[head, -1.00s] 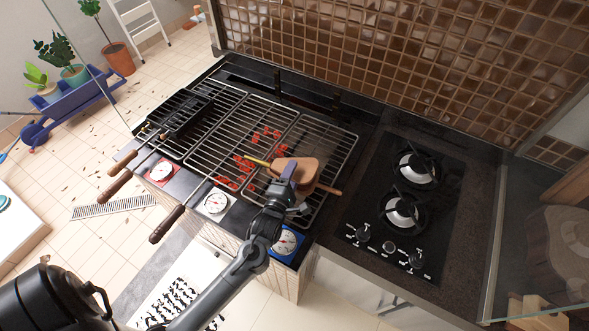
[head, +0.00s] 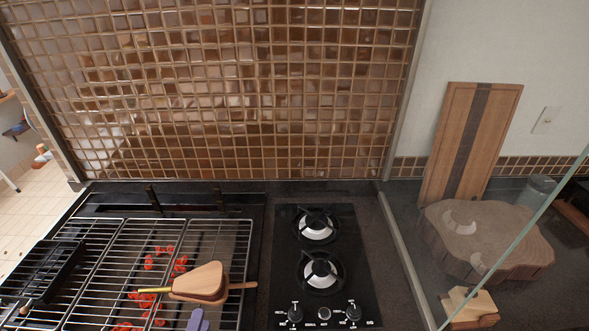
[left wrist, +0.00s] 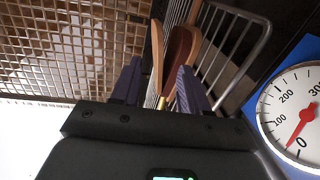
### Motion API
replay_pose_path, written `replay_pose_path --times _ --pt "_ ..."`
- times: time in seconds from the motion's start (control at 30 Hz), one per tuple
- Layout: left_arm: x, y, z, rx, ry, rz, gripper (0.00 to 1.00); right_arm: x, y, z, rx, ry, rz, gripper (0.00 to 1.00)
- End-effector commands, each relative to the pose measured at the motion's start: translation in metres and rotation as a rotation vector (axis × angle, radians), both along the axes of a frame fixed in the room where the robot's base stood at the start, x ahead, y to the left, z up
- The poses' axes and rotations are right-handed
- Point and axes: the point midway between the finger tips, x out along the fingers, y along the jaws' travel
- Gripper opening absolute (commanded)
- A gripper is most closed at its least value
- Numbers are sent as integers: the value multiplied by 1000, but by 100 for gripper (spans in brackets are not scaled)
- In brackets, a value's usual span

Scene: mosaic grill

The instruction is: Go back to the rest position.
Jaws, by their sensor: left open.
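My left gripper (head: 197,320) shows only as a purple fingertip at the bottom of the head view. In the left wrist view its two purple fingers (left wrist: 160,92) are apart, open. A wooden paddle-shaped piece (head: 205,279) with a dark red-brown underside lies on the grill grate, just above the fingertip in the head view. In the left wrist view the red-brown piece (left wrist: 180,52) shows beyond the fingers; whether they touch it I cannot tell. My right gripper is not in view.
Red embers glow below the grill grates (head: 238,238). A black two-burner hob (head: 288,268) lies to their right. A cutting board (head: 452,150) leans on the wall behind a wood slab (head: 505,240), beyond a glass panel. A dial gauge (left wrist: 300,95) shows in the left wrist view.

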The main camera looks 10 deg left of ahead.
Motion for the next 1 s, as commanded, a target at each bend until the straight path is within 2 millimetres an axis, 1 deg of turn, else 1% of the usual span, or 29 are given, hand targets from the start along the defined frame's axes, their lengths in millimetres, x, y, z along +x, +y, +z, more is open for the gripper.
replay_pose_path --times 0.07,0.17,0.23,0.33,0.4,0.5,0.6,0.7,0.77,0.8,0.87,1.0 --pt "-7 -15 -2 128 134 -94 45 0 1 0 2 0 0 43" --pt "-23 -35 -9 348 332 -255 45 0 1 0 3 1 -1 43" --pt "-39 -47 -15 519 467 -390 45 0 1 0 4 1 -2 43" --pt "-67 -59 -23 758 634 -601 45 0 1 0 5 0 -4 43" --pt "-87 -64 -27 911 728 -752 45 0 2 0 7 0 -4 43" --pt "-114 -66 -32 1095 831 -962 45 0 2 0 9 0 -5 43" --pt "-139 -65 -39 1241 908 -1167 45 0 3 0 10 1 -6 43" --pt "-157 -62 -46 1366 941 -1353 45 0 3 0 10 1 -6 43" --pt "-155 -62 -17 1383 929 -1355 45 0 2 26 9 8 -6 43" --pt "-155 -62 -6 1381 930 -1354 45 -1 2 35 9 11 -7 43" --pt "-155 -62 10 1379 929 -1353 45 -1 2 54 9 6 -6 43" --pt "-155 -62 52 1378 930 -1351 45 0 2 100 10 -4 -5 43"
